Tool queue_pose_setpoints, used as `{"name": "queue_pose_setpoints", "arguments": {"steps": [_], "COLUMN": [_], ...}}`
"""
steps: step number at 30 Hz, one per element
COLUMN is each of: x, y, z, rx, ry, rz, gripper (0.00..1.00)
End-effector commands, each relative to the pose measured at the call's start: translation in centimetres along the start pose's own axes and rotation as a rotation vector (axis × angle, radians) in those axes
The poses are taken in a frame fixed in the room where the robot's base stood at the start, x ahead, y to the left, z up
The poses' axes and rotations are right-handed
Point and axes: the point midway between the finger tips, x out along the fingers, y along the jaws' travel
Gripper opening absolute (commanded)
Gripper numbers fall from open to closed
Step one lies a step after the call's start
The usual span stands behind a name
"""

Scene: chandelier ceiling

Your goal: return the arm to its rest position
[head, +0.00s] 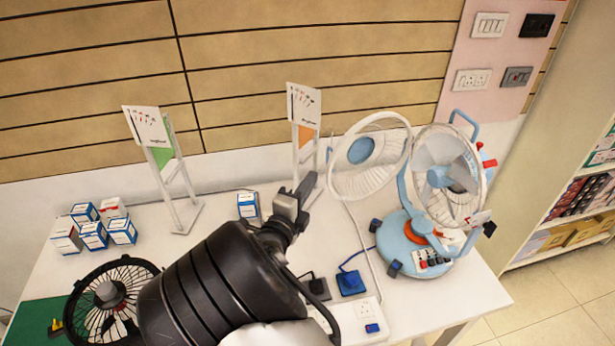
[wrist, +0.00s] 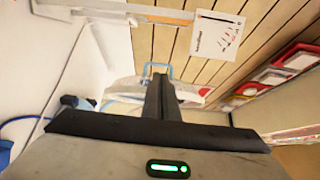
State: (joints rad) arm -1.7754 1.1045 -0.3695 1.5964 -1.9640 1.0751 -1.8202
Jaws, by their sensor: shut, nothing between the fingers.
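My gripper (head: 304,190) is above the white table (head: 405,312) in the head view, in front of the right sign stand. In the wrist view my gripper (wrist: 161,80) shows its two dark fingers pressed together, with nothing between them. My black arm hides the middle front of the table in the head view.
A blue-and-white fan (head: 455,180) stands on the table's right. A black fan (head: 108,295) lies at the front left. Several small boxes (head: 93,235) and two sign stands (head: 165,165) are at the back. A power strip (head: 362,322) lies near the front edge.

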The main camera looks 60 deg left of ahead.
Motion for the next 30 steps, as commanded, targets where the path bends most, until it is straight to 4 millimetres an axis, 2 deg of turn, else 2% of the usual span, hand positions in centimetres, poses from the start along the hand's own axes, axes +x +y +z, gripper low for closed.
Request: {"name": "queue_pose_setpoints", "arguments": {"steps": [13, 15, 17, 20, 23, 24, 26, 27, 29, 30], "x": [-0.2, 0.2, 1.0, 2.7, 4.2, 4.5, 4.6, 4.4, 3.7, 3.1], "y": [-0.1, -0.5, -1.4, -3.4, -5.9, -6.9, -8.3, -9.2, -10.4, -11.2], "z": [-0.5, -1.4, -3.2, -8.1, -15.0, -18.0, -22.4, -25.4, -29.9, -32.8], "rx": [0.004, 0.027, 0.074, 0.209, 0.403, 0.490, 0.622, 0.713, 0.855, 0.951], "ry": [0.010, 0.033, 0.077, 0.200, 0.372, 0.445, 0.556, 0.632, 0.747, 0.823], "rz": [0.000, 0.003, 0.008, 0.018, 0.017, 0.010, -0.008, -0.026, -0.060, -0.090], "gripper": [0.00, 0.00, 0.00, 0.00, 0.00, 0.00, 0.00, 0.00, 0.00, 0.00]}}
